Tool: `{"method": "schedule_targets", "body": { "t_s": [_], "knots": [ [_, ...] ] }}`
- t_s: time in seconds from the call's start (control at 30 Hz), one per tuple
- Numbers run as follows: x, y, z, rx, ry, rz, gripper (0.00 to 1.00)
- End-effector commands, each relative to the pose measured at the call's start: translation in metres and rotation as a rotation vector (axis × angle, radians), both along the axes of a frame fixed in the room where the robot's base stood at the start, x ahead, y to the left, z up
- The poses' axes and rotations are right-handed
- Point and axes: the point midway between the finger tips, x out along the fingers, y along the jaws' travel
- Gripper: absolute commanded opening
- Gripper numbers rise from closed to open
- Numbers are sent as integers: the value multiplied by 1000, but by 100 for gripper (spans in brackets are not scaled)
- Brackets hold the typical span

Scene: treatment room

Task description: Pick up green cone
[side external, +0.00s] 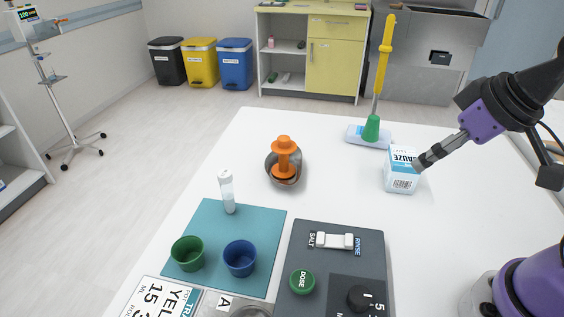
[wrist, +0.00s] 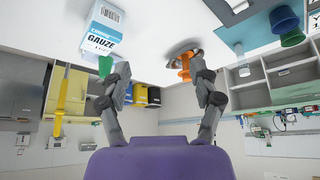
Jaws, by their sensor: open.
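A green cone (side external: 371,128) stands upright at the back of the white table, at a pale blue and white pad (side external: 357,137). A yellow-handled tool (side external: 384,52) with a metal shaft rises just above and behind it. I cannot tell whether they touch. In the wrist view the green cone (wrist: 105,66) shows partly, between a gauze box and one finger. My gripper (side external: 424,160) is open and empty, at the right of the cone and apart from it. Its two fingers (wrist: 161,84) are spread in the wrist view.
The gauze box (side external: 402,169) stands close to my fingertips in the side view. An orange object (side external: 286,155) sits in a metal bowl. A white tube (side external: 227,190), green cup (side external: 187,252) and blue cup (side external: 240,257) stand on a teal mat (side external: 262,220). A dark panel (side external: 340,265) lies in front.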

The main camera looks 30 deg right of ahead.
Motion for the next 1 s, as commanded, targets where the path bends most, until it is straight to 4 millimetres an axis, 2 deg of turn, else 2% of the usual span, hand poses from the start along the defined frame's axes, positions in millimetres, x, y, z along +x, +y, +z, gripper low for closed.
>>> {"method": "schedule_targets", "body": {
  "t_s": [0.1,0.13,0.43,0.57,0.67,0.77,0.9,1.0],
  "knots": [
    [0,0,0,0,0,0,72],
    [0,0,0,0,0,0,76],
    [0,0,0,0,0,0,76],
    [12,-3,5,-4,3,8,76],
    [39,-12,13,-10,7,27,76],
    [79,-31,18,-15,8,60,76],
    [137,-74,11,-11,-6,110,76],
    [168,-111,-4,-5,-23,143,76]
  ]
}}
